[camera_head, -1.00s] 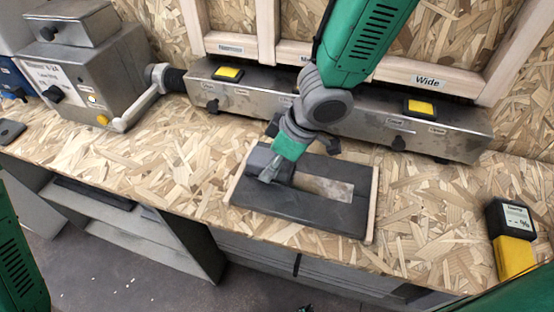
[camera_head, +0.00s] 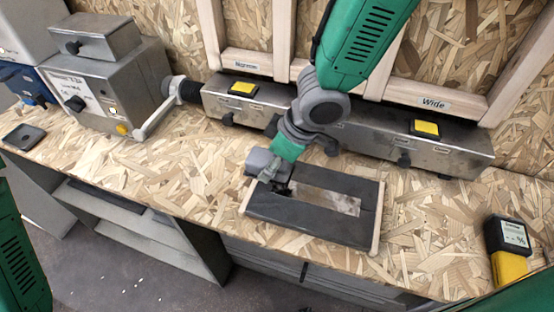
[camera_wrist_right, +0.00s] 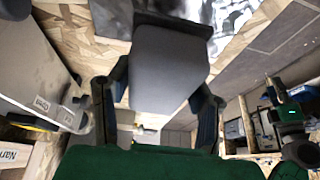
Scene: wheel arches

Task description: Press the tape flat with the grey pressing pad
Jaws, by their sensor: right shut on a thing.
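A dark, flat panel (camera_head: 300,222) with pale wooden edges lies on the bench. A pale, shiny tape strip (camera_head: 325,198) runs along its middle. My right gripper (camera_head: 273,180) is low at the panel's left end and shut on the grey pressing pad (camera_head: 262,160). The pad's broad grey face (camera_wrist_right: 168,65) fills the space between the fingers (camera_wrist_right: 162,88) in the right wrist view. In the head view the pad is over the panel's back left corner, left of the visible tape; contact cannot be told. My left gripper is not in view.
A long metal box (camera_head: 375,143) with yellow buttons runs behind the panel, below a wooden frame (camera_head: 432,98) labelled "Wide". A grey machine with a crank (camera_head: 100,85) stands at left. A black and yellow meter (camera_head: 508,248) stands at right. Bench right of the panel is clear.

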